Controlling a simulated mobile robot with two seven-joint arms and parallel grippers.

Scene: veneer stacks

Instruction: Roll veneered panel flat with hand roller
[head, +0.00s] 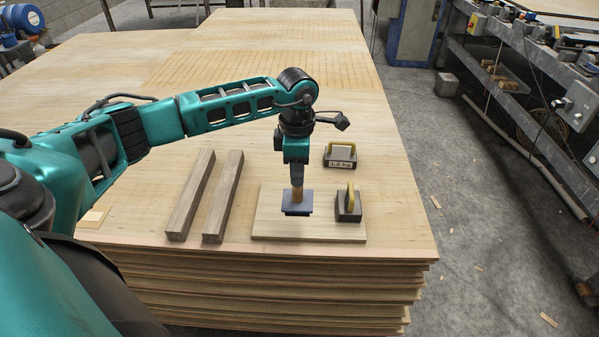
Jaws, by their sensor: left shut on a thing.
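The veneered panel (270,228) is a pale, thin rectangle lying flat near the front edge of the veneer stack. My left gripper (297,182) points straight down over the panel and is shut on the wooden handle of the hand roller (297,209). The roller's head is a blue-grey block low over the middle of the panel. I cannot tell whether it touches the panel. My right gripper is not in view.
A dark weight with a yellow handle (349,206) stands at the panel's right edge. A labelled weight (341,157) stands behind it. Two wooden bars (190,197) (223,198) lie left of the panel. The veneer stack's top (230,62) is clear towards the back.

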